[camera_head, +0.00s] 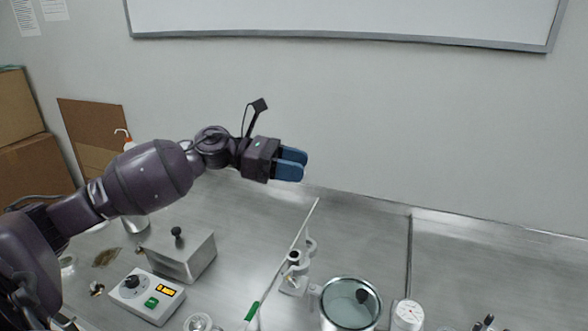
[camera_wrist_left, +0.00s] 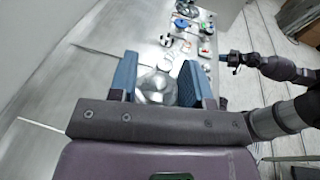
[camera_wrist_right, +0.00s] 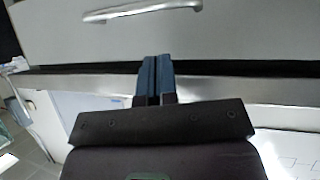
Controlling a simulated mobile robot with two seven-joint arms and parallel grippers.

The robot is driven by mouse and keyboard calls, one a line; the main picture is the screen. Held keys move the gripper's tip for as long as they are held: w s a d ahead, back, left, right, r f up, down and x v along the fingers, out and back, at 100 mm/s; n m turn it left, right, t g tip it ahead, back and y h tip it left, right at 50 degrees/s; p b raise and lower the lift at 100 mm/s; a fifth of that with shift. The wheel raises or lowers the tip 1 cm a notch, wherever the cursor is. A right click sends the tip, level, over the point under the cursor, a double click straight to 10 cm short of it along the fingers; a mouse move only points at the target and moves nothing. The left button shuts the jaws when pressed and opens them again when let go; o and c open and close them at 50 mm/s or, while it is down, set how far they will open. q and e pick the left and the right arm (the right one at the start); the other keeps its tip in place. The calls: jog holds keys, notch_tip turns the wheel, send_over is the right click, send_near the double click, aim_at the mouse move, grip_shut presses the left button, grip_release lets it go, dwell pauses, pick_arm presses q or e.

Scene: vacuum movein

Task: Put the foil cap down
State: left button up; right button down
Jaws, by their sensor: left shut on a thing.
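My left gripper (camera_head: 291,164) is raised above the back of the metal bench, near the wall. In the left wrist view its two blue fingers (camera_wrist_left: 157,85) stand apart with the silvery, crumpled-looking foil cap (camera_wrist_left: 156,88) between them, and they are shut on it. The head view does not show the cap; the fingers hide it. My right gripper (camera_wrist_right: 158,80) is shut, its blue fingers close together with nothing seen between them. It is in front of a grey panel with a bar handle (camera_wrist_right: 142,11), below the bench.
The back right of the bench is bare.

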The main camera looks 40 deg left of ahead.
pick_arm(q)
jog(key=shift+r, duration=0.5)
pick_arm(e)
jog(key=shift+s+f, duration=0.3)
jog(key=shift+s, duration=0.2)
jog(key=shift+w+r, duration=0.15)
